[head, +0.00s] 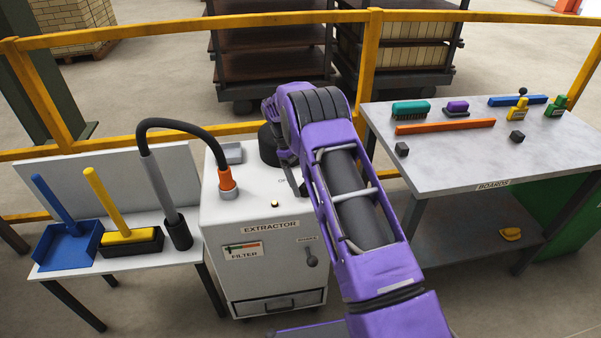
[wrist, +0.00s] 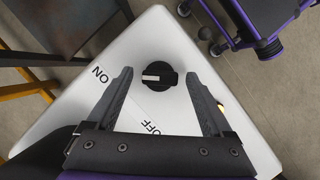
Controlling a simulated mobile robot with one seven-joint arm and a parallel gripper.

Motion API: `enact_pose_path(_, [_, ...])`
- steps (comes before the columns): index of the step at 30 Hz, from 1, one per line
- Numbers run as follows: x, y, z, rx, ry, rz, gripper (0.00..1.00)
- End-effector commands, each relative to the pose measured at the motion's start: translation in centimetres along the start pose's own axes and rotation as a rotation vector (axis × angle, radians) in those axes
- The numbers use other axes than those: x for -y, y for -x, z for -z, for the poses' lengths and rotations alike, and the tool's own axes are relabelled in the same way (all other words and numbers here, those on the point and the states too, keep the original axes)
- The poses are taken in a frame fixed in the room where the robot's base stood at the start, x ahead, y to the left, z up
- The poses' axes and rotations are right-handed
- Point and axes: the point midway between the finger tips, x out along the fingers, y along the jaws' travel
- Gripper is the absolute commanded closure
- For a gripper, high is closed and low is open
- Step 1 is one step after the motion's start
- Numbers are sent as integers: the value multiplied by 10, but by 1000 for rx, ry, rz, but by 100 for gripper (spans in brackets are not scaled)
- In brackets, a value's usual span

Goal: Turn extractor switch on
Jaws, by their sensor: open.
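The extractor (head: 225,205) is a white cabinet in the middle of the head view, with a label, filter gauge and drawer on its front. In the wrist view, its switch is a round black knob (wrist: 166,84) on the white top. The knob's white mark points left, roughly toward the ON label (wrist: 100,74); the OFF label (wrist: 152,127) is lower. My gripper (wrist: 159,72) is open, with one finger on each side of the knob and visible gaps to both. In the head view, my arm hides the knob and most of the gripper.
An orange-collared hose (head: 227,178) rises from the cabinet top, left of my arm. A small yellow lamp (head: 275,203) sits near the front edge. A side table (head: 130,262) with dustpan and brush stands left; a boards table (head: 440,170) stands right. A yellow railing (head: 200,27) runs behind.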

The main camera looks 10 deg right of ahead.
Motion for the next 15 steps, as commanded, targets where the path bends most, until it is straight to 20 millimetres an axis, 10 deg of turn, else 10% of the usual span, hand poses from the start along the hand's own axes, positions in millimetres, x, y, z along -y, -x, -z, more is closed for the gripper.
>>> enact_pose_path(15, [0,105,-2,-2,2,-1,15])
